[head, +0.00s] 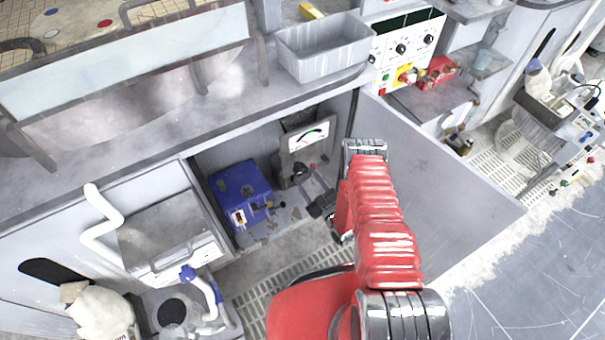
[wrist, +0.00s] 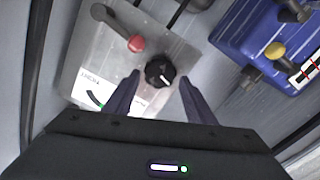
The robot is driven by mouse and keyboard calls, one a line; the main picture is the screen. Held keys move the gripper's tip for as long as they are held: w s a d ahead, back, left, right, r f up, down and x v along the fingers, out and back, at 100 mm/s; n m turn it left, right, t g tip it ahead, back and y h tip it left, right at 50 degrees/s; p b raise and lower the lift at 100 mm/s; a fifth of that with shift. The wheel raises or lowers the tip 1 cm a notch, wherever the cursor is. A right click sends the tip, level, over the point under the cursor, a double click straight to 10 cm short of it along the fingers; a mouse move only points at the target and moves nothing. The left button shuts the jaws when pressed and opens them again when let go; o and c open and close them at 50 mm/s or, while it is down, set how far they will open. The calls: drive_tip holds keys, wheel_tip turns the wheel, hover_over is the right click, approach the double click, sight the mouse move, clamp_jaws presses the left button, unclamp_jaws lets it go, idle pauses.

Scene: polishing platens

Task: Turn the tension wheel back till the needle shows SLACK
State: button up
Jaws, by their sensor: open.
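A grey unit (head: 298,160) with a white dial gauge (head: 308,136) stands inside the open cabinet. The gauge has a coloured arc; its needle and lettering are too small to read. In the wrist view the gauge (wrist: 92,100) is partly hidden by my gripper. A round black knob (wrist: 160,72) with a white mark, which looks like the tension wheel, sits on the unit's face. My gripper (wrist: 159,79) is open, with one finger on each side of the knob in the picture. I cannot tell whether they touch it. The head view shows my gripper (head: 320,206) from the side.
A red-tipped lever (wrist: 136,43) is close to the knob. A blue box (head: 240,194) with yellow and black fittings stands left of the unit; it also shows in the wrist view (wrist: 262,42). The open cabinet door (head: 450,170) is on the right.

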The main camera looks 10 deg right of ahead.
drive_tip(key=v, duration=0.8)
drive_tip(key=shift+s, duration=0.35)
